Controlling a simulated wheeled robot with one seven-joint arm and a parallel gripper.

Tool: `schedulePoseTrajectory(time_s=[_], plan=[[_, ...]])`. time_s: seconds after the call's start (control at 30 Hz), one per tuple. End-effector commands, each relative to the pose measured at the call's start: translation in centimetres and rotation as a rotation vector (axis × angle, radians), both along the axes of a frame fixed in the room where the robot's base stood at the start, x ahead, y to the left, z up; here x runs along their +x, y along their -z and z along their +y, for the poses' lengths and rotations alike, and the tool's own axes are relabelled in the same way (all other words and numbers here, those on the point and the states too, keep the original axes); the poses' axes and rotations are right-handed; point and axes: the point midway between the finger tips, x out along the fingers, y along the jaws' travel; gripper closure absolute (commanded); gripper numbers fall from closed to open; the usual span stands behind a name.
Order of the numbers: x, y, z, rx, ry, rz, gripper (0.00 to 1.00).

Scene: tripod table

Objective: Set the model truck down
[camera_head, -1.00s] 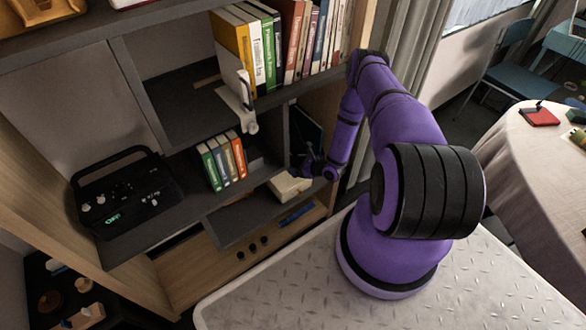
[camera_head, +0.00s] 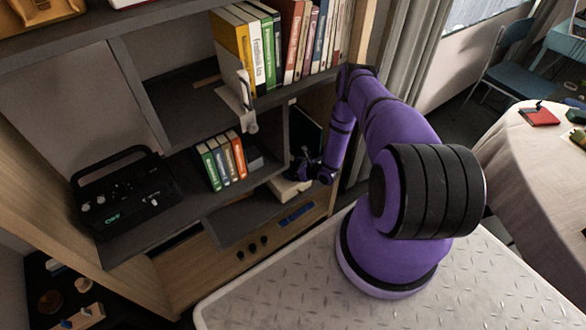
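My gripper (camera_head: 300,174) is at the right end of the bookcase, by the lower shelf, at the end of my purple arm. A pale cream, blocky object (camera_head: 286,190) shows just below and beside it, partly covered by the gripper. It may be the model truck, but it is too small and too hidden to be sure. The fingers are dark and small here. I cannot tell whether they are open or shut, or whether they touch the cream object.
Small upright books (camera_head: 222,160) stand left of the gripper, and a black radio (camera_head: 123,192) sits farther left. A row of taller books (camera_head: 290,40) fills the shelf above. A blue item (camera_head: 297,213) lies below. The dark lower shelf (camera_head: 237,222) has bare room.

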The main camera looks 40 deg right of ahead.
Motion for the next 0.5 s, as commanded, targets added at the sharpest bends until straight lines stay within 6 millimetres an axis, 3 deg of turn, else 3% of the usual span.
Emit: schedulePoseTrajectory(time_s=[0.37,0.5], plan=[[0.0,-0.3,-0.1,-0.001,0.000,0.000,0.00],[-1.4,-0.9,-0.9,0.000,0.004,0.001,0.00]])
